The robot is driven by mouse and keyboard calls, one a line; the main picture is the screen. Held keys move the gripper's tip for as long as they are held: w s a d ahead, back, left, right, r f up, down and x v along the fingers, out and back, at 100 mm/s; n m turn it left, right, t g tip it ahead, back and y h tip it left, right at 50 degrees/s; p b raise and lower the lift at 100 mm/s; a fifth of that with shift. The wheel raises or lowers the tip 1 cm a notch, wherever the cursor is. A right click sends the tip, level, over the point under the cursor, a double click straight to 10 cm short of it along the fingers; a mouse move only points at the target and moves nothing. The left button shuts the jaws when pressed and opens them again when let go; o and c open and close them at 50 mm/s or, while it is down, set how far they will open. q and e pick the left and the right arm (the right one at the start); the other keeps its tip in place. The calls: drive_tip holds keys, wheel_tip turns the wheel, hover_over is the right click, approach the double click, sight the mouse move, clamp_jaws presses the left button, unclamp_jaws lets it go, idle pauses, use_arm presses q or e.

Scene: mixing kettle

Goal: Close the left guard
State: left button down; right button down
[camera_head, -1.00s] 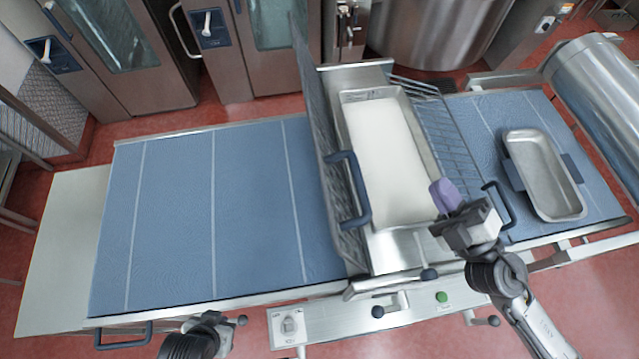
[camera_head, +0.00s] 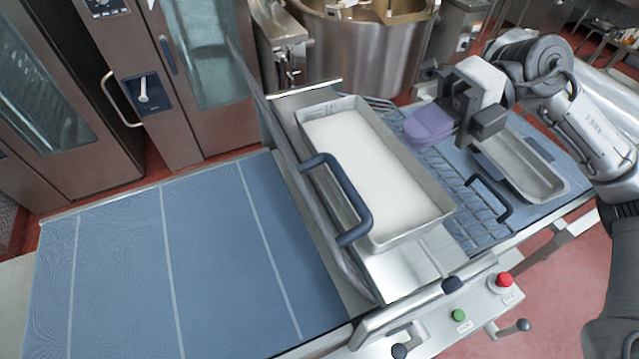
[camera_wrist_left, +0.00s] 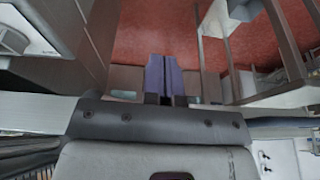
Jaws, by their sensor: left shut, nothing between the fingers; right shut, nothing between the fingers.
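The left guard (camera_head: 318,222), a wire panel with a dark blue handle (camera_head: 351,192), stands raised and steep along the left side of the machine's middle section. Beside it is a metal pan (camera_head: 440,212) with white contents. My right gripper (camera_head: 412,126), with purple fingers, is shut and empty. It appears over the right guard's wire panel (camera_head: 450,185), well right of the left guard; contact cannot be told. My left gripper (camera_wrist_left: 165,75) is shut and empty in the left wrist view, with red floor beyond it. The left gripper is outside the head view.
A blue belt (camera_head: 130,260) lies clear on the left. The right guard lies low, with a dark handle (camera_head: 490,198). A metal tray (camera_head: 530,165) sits at the right, partly behind my right gripper. Red (camera_head: 504,279) and green (camera_head: 458,315) buttons are on the front panel.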

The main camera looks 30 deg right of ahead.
sight(310, 194)
drive_tip(key=p+x, duration=0.4)
drive_tip(key=x, duration=0.8)
drive_tip(key=shift+s+r+p, duration=0.1)
drive_tip(key=shift+r+p, duration=0.05)
drive_tip(key=shift+p, duration=0.2)
drive_tip(key=shift+a+f, duration=0.2)
drive_tip(key=shift+a, duration=0.25)
drive_tip(key=shift+a+f, duration=0.1)
drive_tip(key=shift+a, duration=0.05)
